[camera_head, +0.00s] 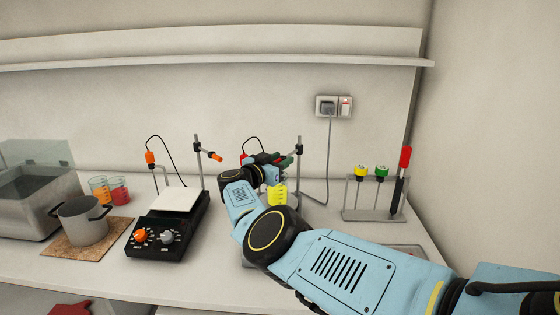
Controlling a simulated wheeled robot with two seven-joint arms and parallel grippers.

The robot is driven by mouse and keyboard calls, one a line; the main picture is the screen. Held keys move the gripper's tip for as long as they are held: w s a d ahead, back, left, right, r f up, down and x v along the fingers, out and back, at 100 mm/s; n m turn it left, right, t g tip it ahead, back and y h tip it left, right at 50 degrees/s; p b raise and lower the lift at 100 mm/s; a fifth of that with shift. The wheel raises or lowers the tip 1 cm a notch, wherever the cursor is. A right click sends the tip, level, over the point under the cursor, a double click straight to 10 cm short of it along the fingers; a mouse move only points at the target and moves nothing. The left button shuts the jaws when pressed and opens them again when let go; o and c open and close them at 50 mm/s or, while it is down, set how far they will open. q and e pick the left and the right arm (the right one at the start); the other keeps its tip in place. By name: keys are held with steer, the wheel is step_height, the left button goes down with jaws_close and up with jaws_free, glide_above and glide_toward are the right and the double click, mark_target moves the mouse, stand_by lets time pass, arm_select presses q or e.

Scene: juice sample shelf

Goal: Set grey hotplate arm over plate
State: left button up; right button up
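My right arm reaches in from the lower right, and its gripper (275,160) is at the rod stand (299,170) right of centre. Dark gripper parts overlap the stand's side arm there, with small red and green bits showing. I cannot tell whether the fingers are closed on it. The grey hotplate (248,263) is mostly hidden behind my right arm; only a small edge shows. A yellow marked vessel (278,194) shows just beyond my arm, around the hotplate's plate. My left gripper is out of view.
A black hotplate (150,240) with a white plate and its own rod stand (199,165) is to the left. A grey pot (83,222) stands on a cork mat (88,250). Red and orange beakers (118,191) are behind it. A rack (372,214) with coloured-top tools is at right.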

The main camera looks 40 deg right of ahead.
steer(key=p+v, duration=0.3)
steer(key=v, duration=1)
steer(key=shift+p, duration=0.35)
steer(key=shift+s, duration=0.1)
